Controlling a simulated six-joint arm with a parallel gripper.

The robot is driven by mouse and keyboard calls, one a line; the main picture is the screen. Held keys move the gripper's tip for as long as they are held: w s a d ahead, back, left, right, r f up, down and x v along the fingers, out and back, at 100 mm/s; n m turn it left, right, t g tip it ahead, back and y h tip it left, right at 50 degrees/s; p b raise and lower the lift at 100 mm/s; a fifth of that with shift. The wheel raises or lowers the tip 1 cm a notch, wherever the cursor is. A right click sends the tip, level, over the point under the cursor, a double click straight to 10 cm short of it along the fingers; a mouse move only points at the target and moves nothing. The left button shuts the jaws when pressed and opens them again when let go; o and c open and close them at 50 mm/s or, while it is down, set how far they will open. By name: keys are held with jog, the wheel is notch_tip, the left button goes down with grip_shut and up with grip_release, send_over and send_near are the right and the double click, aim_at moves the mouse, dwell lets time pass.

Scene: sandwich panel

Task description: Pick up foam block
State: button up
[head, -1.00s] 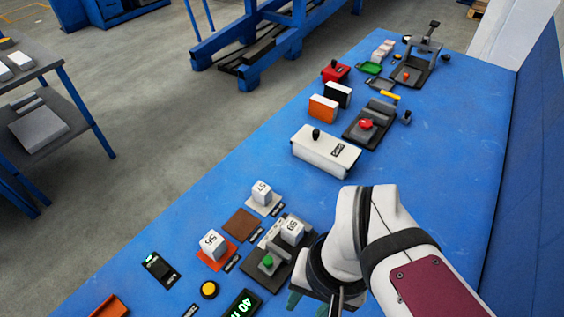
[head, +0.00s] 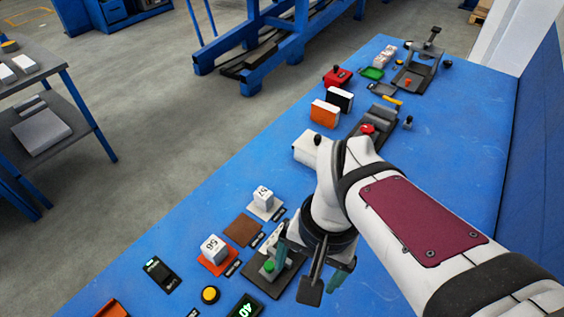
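White numbered cubes are the likeliest foam blocks; their material cannot be told. One white cube (head: 263,197) marked 57 sits on a pale pad. Another white cube (head: 214,249) marked 56 sits on an orange-red pad. The third cube, at the dark fixture (head: 262,283) with a green knob, is now mostly or wholly hidden behind my gripper. My gripper (head: 312,263) hangs over the right side of that fixture, its teal fingertips apart. I see nothing held between them, though the wrist partly blocks the view.
A brown pad (head: 242,230) lies bare between the two cubes. A yellow button (head: 209,295) and a black meter (head: 160,272) stand near the front. The right of the blue table (head: 455,150) is clear.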

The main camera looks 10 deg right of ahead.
jog(key=w+f+m+h, duration=0.1)
jog(key=w+f, duration=0.2)
jog(key=w, duration=0.5)
jog(key=w+f+m, duration=0.1)
jog(key=w+f, duration=0.1)
jog(key=w, duration=0.6)
jog(key=f, duration=1)
jog(key=d+f, duration=0.1)
jog(key=f, duration=0.5)
jog(key=shift+d, duration=0.1)
jog(key=shift+r, duration=0.1)
grip_shut()
